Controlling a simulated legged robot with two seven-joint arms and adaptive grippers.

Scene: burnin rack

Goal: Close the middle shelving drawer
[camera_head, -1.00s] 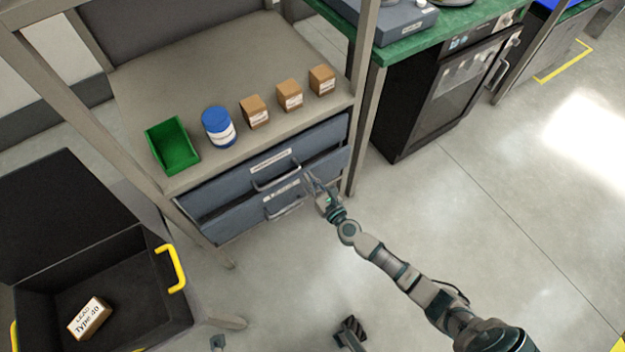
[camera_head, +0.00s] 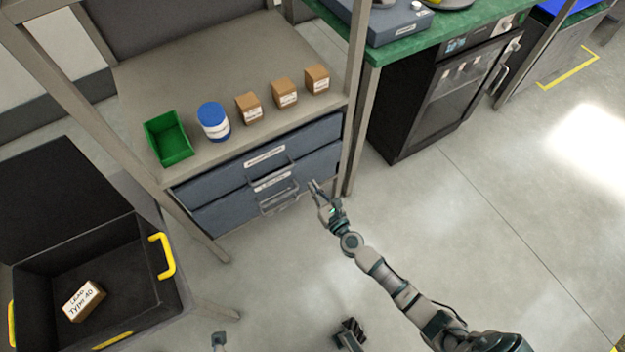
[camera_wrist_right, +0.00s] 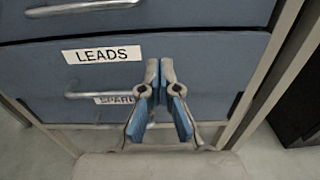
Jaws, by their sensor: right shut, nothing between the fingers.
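The shelving unit has blue-grey drawers. The middle drawer, labelled LEADS (camera_wrist_right: 190,75), fills much of the wrist view, with its grey handle (camera_wrist_right: 82,93) at left. In the head view the middle drawer (camera_head: 312,166) looks close to flush with the upper drawer (camera_head: 215,180); a small gap cannot be ruled out. My right gripper (camera_head: 314,185) is just in front of the right part of the drawers. In the wrist view its fingertips (camera_wrist_right: 160,65) meet, empty, before the LEADS face; whether they touch it is unclear.
A green bin (camera_head: 168,140), a blue-lidded jar (camera_head: 213,121) and small brown boxes (camera_head: 285,93) stand on the shelf above. An open black crate (camera_head: 85,250) holding a box (camera_head: 84,300) is at left. A shelf post stands right of the drawers. Floor at right is clear.

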